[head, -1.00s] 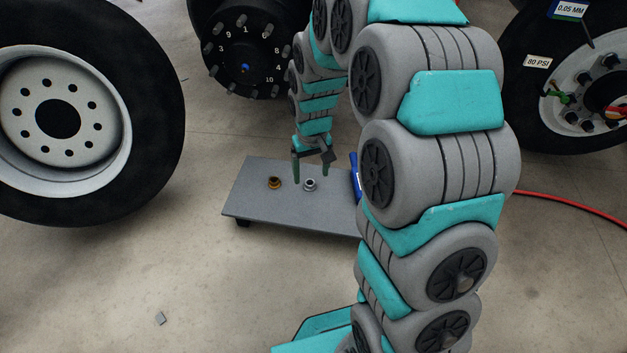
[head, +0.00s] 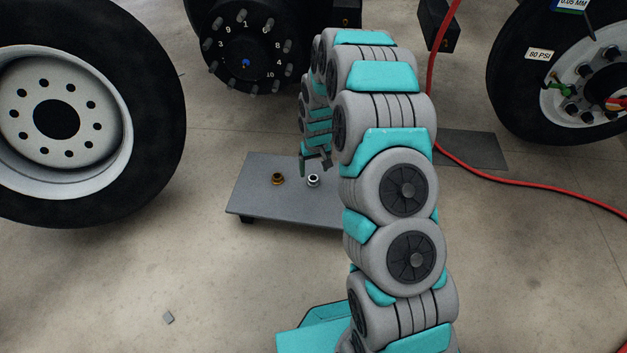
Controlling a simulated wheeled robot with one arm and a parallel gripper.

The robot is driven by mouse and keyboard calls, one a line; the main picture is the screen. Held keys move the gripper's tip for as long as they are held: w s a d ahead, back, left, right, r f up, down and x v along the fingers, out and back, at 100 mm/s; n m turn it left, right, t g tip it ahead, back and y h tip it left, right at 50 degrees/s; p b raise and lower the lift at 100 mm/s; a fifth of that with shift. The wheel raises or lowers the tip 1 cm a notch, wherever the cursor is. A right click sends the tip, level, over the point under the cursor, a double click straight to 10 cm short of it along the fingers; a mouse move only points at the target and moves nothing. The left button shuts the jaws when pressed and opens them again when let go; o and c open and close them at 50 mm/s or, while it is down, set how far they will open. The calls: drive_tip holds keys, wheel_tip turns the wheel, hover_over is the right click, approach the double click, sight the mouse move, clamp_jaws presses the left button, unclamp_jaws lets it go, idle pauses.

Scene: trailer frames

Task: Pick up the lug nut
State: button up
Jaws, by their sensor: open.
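A silver lug nut (head: 313,181) stands on a low grey platform (head: 262,207). My arm hides the right part of the platform.
A loose wheel (head: 145,110) stands at the left. A black hub (head: 245,55) with numbered studs is behind the platform. Another wheel (head: 525,75) is at the right. A red hose (head: 520,182) runs over the floor.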

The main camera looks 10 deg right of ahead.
sight(313, 176)
drive_tip(key=f, duration=0.5)
drive_tip(key=shift+w+b, duration=0.3)
drive_tip(key=shift+b, duration=0.1)
drive_tip(key=shift+r, duration=0.1)
drive_tip(key=shift+c, duration=0.2)
clamp_jaws()
